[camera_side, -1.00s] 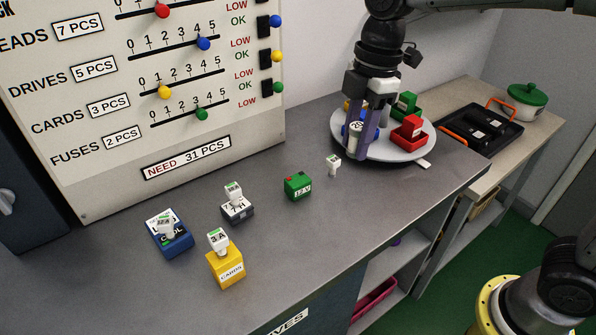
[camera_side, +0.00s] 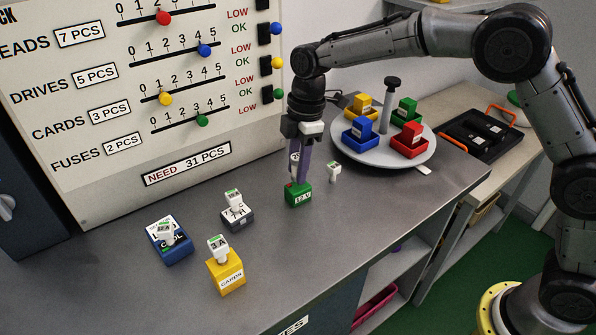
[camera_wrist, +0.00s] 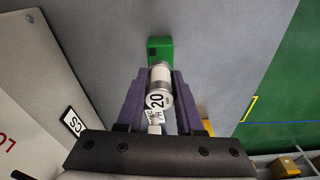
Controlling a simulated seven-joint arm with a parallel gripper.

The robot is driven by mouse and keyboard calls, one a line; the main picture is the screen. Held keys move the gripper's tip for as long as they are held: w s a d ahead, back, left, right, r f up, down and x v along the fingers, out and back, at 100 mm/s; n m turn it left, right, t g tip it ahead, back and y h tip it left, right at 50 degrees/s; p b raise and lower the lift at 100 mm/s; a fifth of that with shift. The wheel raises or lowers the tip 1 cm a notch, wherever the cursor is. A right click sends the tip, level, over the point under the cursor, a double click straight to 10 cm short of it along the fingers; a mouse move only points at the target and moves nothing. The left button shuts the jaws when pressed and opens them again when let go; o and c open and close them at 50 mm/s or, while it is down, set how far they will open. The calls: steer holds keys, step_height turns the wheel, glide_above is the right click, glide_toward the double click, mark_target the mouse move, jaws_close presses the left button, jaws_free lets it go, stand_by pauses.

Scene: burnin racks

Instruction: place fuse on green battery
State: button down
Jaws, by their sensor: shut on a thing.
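The green battery (camera_side: 298,196), a small block with a white label, stands on the grey counter. It also shows in the wrist view (camera_wrist: 160,44). My gripper (camera_side: 302,178) points down over the battery in the side view. It is shut on a white fuse (camera_wrist: 160,88), a cylinder marked 20 with a metallic band. In the side view the fingers mostly hide this fuse (camera_side: 294,159). In the wrist view the fuse's far end overlaps the battery's near edge. I cannot tell whether they touch.
A small white piece (camera_side: 334,171) stands close right of the battery. A yellow block (camera_side: 227,280), a dark-and-white block (camera_side: 238,217) and a blue block (camera_side: 178,250) carry white pieces at left. A round turntable (camera_side: 350,153) holds colored bins behind. The slider board (camera_side: 100,185) stands at back left.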

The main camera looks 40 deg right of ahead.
steer(key=shift+f, duration=0.85)
steer(key=shift+f, duration=0.2)
steer(key=c, duration=0.5)
jaws_free()
steer(key=shift+c, duration=0.2)
steer(key=r, duration=0.4)
steer(key=d+r, duration=0.1)
steer(key=r, duration=0.7)
steer(key=shift+s+d+r, duration=0.1)
steer(key=shift+d+r, duration=0.05)
steer(key=shift+d, duration=0.05)
